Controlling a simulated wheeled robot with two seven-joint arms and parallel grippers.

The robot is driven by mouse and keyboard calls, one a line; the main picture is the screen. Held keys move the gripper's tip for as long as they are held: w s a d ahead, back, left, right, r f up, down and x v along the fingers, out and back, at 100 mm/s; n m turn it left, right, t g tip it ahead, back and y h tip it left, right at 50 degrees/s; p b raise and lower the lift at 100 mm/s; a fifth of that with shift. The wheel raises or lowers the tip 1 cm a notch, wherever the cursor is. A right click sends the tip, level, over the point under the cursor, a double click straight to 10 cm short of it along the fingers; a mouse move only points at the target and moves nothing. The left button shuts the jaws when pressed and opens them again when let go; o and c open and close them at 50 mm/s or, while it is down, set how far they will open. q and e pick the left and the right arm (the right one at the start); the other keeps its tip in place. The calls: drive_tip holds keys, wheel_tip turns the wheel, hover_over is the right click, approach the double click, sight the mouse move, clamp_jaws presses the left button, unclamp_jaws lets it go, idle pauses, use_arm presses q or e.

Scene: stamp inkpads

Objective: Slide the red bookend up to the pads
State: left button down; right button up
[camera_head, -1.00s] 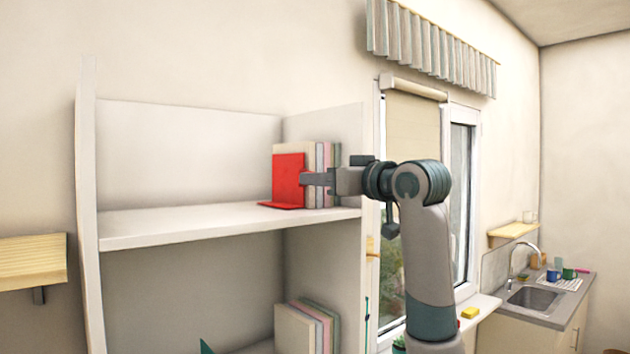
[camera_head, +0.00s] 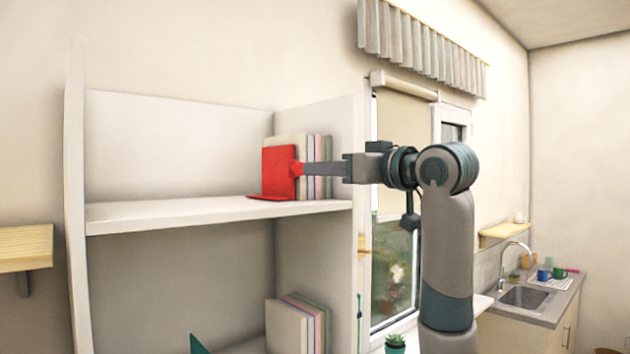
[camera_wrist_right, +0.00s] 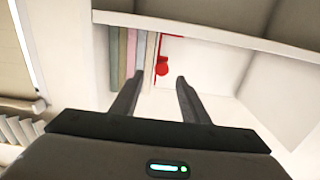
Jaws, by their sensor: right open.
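The red bookend (camera_head: 277,173) stands upright on the upper shelf, its foot flat on the board to the left. A row of upright pads (camera_head: 318,150) stands right beside it; I cannot tell whether they touch. The bookend has a red knob (camera_head: 298,168), which in the right wrist view (camera_wrist_right: 162,69) lies just beyond and between my fingertips. My right gripper (camera_head: 306,168) is open and empty, level with the knob. The right wrist view also shows the pads (camera_wrist_right: 131,50), left of the bookend. My left gripper is out of view.
The upper shelf (camera_head: 200,210) is bare left of the bookend. A side panel (camera_head: 343,140) closes the shelf on the right. More upright books (camera_head: 287,325) stand on the lower shelf. A window and a sink (camera_head: 525,297) lie further right.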

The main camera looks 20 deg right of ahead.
drive_tip(key=b+v, duration=0.4)
drive_tip(key=v, duration=0.7)
drive_tip(key=shift+s+d+b, duration=0.15)
drive_tip(key=shift+s+b, duration=0.25)
